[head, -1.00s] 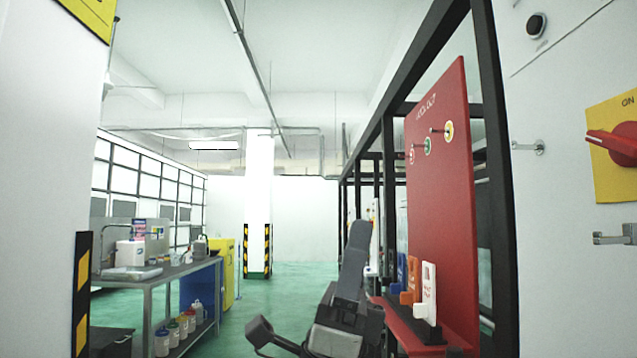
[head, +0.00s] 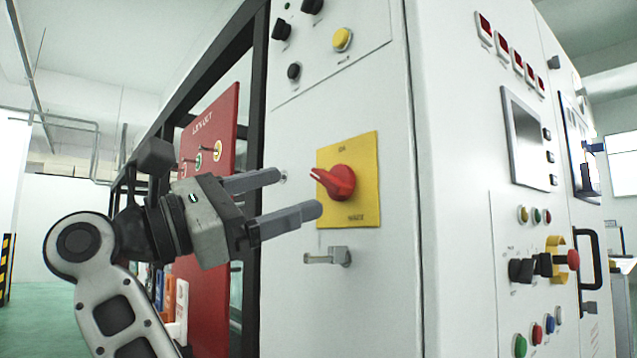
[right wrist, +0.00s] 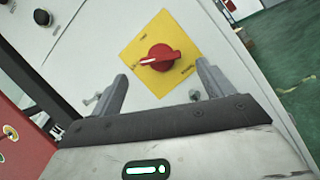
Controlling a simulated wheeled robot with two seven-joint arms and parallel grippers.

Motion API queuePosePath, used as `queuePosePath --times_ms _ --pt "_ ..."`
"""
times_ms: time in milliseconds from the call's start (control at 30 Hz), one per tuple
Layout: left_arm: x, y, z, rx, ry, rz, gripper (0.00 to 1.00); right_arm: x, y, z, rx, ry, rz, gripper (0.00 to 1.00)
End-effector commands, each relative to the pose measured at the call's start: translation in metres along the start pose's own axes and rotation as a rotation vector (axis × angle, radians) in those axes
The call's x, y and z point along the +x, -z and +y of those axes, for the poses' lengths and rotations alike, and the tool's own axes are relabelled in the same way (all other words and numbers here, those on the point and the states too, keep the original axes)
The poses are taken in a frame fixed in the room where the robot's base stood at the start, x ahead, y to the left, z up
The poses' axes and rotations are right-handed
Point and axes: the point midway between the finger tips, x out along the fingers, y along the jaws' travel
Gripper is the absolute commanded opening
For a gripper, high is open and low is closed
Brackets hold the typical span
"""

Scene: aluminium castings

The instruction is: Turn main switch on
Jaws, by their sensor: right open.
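The main switch is a red rotary knob (head: 337,183) on a yellow plate (head: 362,213), set on the front of a white cabinet. Its pointer end points left in the head view, with ON printed at the plate's top. My right gripper (head: 300,194) is open and empty, its two fingers pointing at the knob from the left, a little apart from it. In the right wrist view the knob (right wrist: 160,57) lies ahead, between the two open fingers (right wrist: 163,84). My left gripper is not in view.
A metal hasp (head: 328,256) sticks out below the plate. A red lockout board (head: 205,230) stands behind my right arm. Black buttons and a yellow button (head: 342,39) sit above. More controls, including a red emergency knob (head: 573,260), are on the right panel.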

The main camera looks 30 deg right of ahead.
Motion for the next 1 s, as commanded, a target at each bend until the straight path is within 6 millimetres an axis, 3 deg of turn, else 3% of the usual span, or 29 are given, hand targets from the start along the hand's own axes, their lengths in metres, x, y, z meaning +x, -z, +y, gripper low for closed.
queuePosePath --times_ms 100,300,733,900,1000 --pt "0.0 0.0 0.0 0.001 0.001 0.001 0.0 0.025 -0.001 0.0 0.001 0.004 -0.004 0.8" --pt "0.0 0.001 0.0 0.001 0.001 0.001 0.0 0.052 -0.001 0.0 0.001 0.001 -0.003 0.8" --pt "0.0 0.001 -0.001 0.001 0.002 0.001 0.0 0.06 -0.001 0.0 0.0 -0.001 -0.001 0.8" --pt "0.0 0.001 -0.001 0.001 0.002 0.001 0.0 0.06 -0.001 0.0 0.0 -0.001 -0.001 0.35" --pt "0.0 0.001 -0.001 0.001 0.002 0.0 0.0 0.06 -0.001 0.0 0.0 0.0 -0.001 0.35"
